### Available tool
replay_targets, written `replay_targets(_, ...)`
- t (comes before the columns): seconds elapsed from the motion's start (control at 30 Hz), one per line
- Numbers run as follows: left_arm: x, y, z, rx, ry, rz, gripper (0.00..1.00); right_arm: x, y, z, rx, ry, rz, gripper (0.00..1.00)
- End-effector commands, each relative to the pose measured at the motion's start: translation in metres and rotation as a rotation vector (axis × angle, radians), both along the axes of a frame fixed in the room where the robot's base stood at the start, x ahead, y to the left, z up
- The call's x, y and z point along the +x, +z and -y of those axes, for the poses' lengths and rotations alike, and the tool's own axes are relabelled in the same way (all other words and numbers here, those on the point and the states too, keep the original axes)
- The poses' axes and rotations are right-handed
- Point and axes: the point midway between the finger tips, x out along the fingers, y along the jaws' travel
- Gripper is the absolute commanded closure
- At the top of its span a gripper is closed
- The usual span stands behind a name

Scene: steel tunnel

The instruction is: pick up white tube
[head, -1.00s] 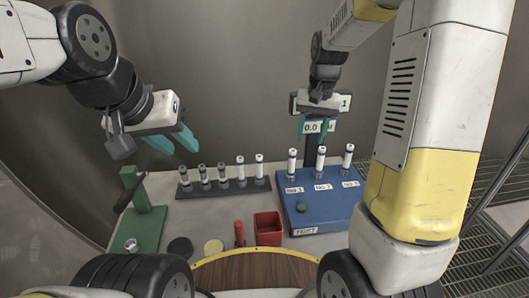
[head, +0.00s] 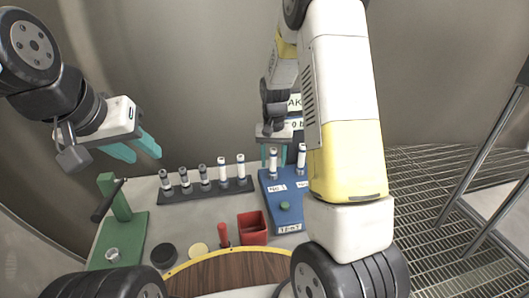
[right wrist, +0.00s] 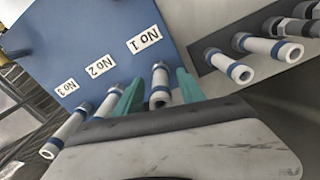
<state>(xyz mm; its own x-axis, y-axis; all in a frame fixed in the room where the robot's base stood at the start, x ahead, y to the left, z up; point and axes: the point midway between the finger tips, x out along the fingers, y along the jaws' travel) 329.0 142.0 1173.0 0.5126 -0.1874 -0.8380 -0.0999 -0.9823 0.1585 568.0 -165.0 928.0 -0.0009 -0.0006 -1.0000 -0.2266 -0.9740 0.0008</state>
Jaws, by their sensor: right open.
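White tubes with blue bands stand upright in the blue test block. In the head view, the No 1 tube (head: 273,163) and the tube beside it (head: 301,158) show; my right arm hides the block's right end. Two more white tubes (head: 222,169) stand in the dark rack (head: 205,191), beside several grey ones. My right gripper (head: 273,153) is open, pointing down over the block. In the right wrist view, the No 1 tube (right wrist: 160,84) lies between its teal fingers; contact cannot be told. My left gripper (head: 134,148) is open and empty, above the table's left side.
The blue block (head: 268,200) has a green button (head: 285,206) in front and a display (head: 296,122) behind. A red box (head: 252,229), a green stand (head: 121,230) and round pads sit nearer me. The No 2 tube (right wrist: 108,100) is close beside a right finger.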

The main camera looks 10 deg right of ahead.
Motion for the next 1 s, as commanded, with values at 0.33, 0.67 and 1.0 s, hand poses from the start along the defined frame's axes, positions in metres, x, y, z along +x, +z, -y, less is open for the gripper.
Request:
replay_targets(0.33,0.000,0.000,0.000,0.000,0.000,0.000,0.64,0.000,0.000,0.000,0.001,0.000,0.001,0.81)
replay_targets(0.67,0.000,0.000,0.000,0.000,0.000,0.000,0.64,0.000,0.000,0.000,0.001,0.001,0.001,1.00)
replay_targets(1.0,0.000,0.000,0.000,0.000,0.000,0.000,0.64,0.001,0.015,0.000,0.001,0.001,0.004,1.00)
